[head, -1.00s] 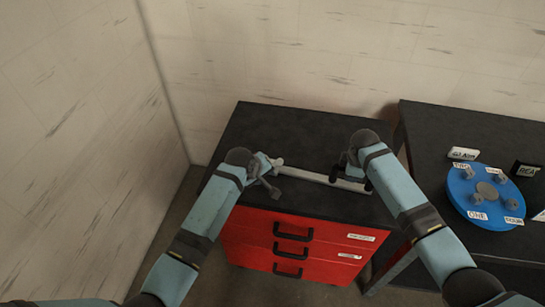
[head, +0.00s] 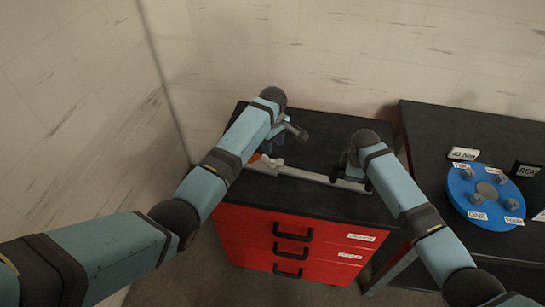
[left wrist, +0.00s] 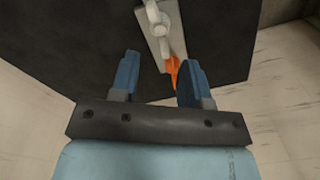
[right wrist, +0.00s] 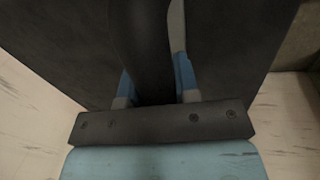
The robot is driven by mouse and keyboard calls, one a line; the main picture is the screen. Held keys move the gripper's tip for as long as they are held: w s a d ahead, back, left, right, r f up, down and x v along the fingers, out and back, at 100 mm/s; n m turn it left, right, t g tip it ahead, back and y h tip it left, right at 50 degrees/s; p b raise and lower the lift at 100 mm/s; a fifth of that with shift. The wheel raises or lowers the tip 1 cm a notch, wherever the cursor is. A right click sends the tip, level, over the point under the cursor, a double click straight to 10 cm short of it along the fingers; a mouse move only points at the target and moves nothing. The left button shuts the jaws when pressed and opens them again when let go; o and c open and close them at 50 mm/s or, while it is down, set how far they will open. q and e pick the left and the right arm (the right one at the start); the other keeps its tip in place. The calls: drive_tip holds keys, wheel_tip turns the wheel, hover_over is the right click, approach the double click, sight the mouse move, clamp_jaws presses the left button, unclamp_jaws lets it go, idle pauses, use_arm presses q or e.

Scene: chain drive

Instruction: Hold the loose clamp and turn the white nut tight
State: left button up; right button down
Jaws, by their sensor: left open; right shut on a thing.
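A pale bar (head: 310,175) lies across the black top of the red cabinet. At its left end is a white knobbed part, apparently the white nut (head: 274,162), with an orange tip (head: 255,157) beside it. In the left wrist view the white nut (left wrist: 157,18) sits on the bar's end, beyond my fingers. My left gripper (head: 274,143) is open and empty, behind and above that end. My right gripper (right wrist: 155,65) is shut on a thick black part (right wrist: 143,35), apparently the clamp, at the bar's right end. My right arm mostly hides it in the head view.
The red cabinet (head: 250,228) has drawers with black handles. To the right, a black table (head: 440,130) carries a blue disc (head: 485,212) with several grey knobs and labels, plus small signs. Walls stand behind and at left. The cabinet top behind the bar is clear.

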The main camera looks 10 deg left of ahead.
sight(273, 160)
use_arm(q)
wheel_tip(273, 160, down, 7)
drive_tip(key=shift+r, duration=0.1)
idle(0.3)
